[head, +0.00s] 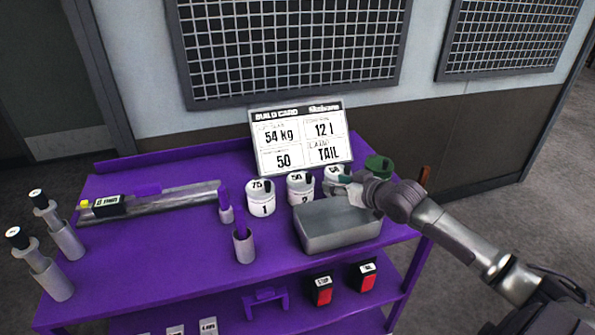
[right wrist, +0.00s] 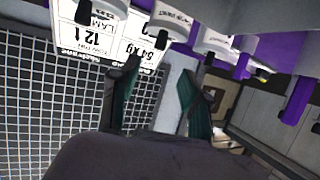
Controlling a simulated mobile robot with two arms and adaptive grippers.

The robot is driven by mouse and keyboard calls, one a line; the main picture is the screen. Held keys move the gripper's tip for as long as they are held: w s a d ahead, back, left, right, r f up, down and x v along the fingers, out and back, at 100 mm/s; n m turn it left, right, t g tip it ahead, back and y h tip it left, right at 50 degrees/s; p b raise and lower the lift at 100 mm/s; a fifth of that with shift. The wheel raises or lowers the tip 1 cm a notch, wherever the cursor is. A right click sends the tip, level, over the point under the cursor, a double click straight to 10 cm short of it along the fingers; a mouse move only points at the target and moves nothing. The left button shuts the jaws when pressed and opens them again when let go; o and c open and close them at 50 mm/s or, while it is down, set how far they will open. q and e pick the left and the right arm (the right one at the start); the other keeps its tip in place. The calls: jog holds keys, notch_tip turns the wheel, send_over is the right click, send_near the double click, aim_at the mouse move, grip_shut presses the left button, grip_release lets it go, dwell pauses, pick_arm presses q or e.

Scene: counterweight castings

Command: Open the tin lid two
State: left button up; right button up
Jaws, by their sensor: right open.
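Tin two (head: 300,193), white with a "2" on its front and "50" at its top, stands upright on the purple bench between tin one (head: 262,201) and a third white tin (head: 333,174). Its top looks covered, but the lid's edge is too small to make out. My right gripper (head: 344,184) is open and empty, just right of tin two and in front of the third tin, which it partly hides. In the right wrist view its dark green fingers (right wrist: 158,98) are apart, below several upside-down white tins (right wrist: 215,38). My left gripper is not in view.
A grey metal tray (head: 338,238) stands under and in front of my right gripper. The build card (head: 300,136) stands behind the tins.

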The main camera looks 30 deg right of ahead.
aim_at(311, 176)
jog(key=p+x, duration=0.1)
jog(key=x, duration=0.6)
jog(key=shift+w+r, duration=0.1)
jog(key=shift+r, duration=0.05)
jog(key=x, duration=0.4)
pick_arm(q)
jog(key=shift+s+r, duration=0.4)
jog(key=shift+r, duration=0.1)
pick_arm(e)
jog(key=shift+x, duration=1.1)
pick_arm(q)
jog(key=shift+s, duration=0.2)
pick_arm(e)
grip_shut()
